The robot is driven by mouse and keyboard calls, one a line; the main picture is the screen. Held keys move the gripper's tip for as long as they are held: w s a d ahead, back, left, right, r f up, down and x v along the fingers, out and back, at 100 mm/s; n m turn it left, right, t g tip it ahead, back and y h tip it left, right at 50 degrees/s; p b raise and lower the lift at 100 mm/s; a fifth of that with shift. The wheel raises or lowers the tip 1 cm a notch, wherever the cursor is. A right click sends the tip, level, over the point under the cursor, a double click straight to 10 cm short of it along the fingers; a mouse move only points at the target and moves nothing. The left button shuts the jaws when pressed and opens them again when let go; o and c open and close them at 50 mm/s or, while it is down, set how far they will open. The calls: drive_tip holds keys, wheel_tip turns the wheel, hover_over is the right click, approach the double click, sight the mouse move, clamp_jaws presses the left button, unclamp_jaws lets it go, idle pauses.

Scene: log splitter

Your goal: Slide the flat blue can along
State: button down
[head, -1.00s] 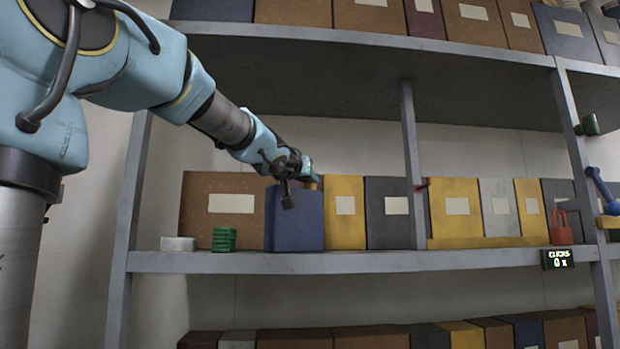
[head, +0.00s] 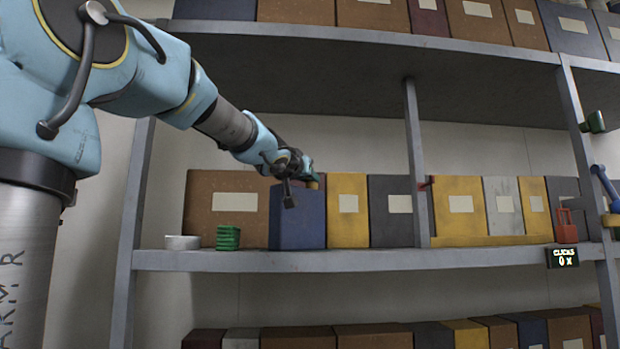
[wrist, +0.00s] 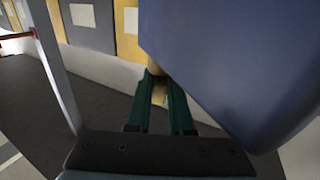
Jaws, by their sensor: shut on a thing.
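A blue box-shaped object (head: 298,222) stands upright on the middle shelf, its front proud of the neighbouring boxes. No clearly round, flat can shows. The blue object fills the upper right of the wrist view (wrist: 235,60). My gripper (head: 308,177) is at the top of the blue object, near its right side. In the wrist view, its green fingers (wrist: 158,82) are shut on a small tan piece (wrist: 158,95). I cannot tell whether this piece is fixed to the blue object.
On the middle shelf (head: 210,261), a green stack (head: 228,237) and a low white item (head: 182,242) sit left of the blue object. Yellow (head: 347,228) and grey (head: 391,228) boxes stand close at its right. A shelf post (head: 416,165) and a red padlock (head: 567,228) are farther right.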

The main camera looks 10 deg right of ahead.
drive_tip(key=shift+w+a+f, duration=0.1)
drive_tip(key=shift+w+f, duration=0.05)
drive_tip(key=shift+f, duration=0.05)
drive_tip(key=c, duration=0.8)
unclamp_jaws()
drive_tip(key=shift+o, duration=0.4)
drive_tip(key=shift+f, duration=0.2)
drive_tip(key=o, duration=0.7)
